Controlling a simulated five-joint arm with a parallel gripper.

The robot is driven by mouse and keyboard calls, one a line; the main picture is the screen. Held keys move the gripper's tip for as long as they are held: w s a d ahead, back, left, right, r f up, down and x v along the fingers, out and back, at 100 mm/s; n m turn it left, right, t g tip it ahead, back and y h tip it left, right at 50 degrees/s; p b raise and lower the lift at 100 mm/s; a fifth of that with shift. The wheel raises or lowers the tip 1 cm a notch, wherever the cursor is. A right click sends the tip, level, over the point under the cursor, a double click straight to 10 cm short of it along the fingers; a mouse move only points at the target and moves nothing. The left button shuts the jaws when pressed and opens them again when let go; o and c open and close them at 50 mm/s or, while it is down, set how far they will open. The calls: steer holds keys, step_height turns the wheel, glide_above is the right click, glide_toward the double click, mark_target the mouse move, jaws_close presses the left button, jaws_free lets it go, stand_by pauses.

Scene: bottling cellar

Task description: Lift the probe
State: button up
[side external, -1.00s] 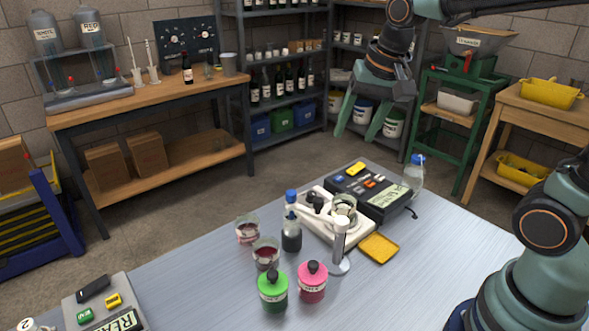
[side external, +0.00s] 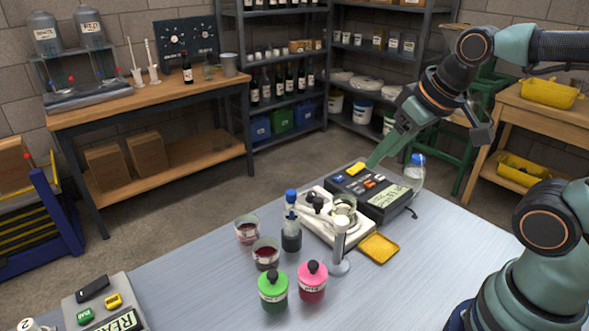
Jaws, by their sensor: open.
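My gripper (side external: 374,163) has green fingers and is open. From this side the fingers overlap. It points down and left, with its tips close to the back edge of the dark meter box (side external: 370,190) in the picture; I cannot tell the gap. No item is clearly recognisable as the probe. Next to the meter is a white stirrer base (side external: 352,237) with a glass beaker (side external: 344,203) and a dark knobbed part (side external: 318,204). A slim, pale upright piece (side external: 340,240) on a round foot stands in front. The jaws hold nothing visible.
A blue-topped bottle (side external: 415,172) stands right of the meter, and a yellow tray (side external: 379,248) in front. A blue-capped bottle (side external: 291,238), two wine beakers (side external: 266,254), a green bottle (side external: 273,290) and a pink bottle (side external: 312,284) stand left. The right-hand tabletop (side external: 450,235) is clear.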

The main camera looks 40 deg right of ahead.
steer(key=shift+w, duration=0.1)
steer(key=shift+c, duration=0.3)
steer(key=n+g, duration=0.5)
steer(key=g, duration=0.1)
glide_above(291, 192)
step_height(291, 192, down, 11)
steer(key=shift+f, duration=0.1)
stand_by(0.3)
jaws_close()
stand_by(1.5)
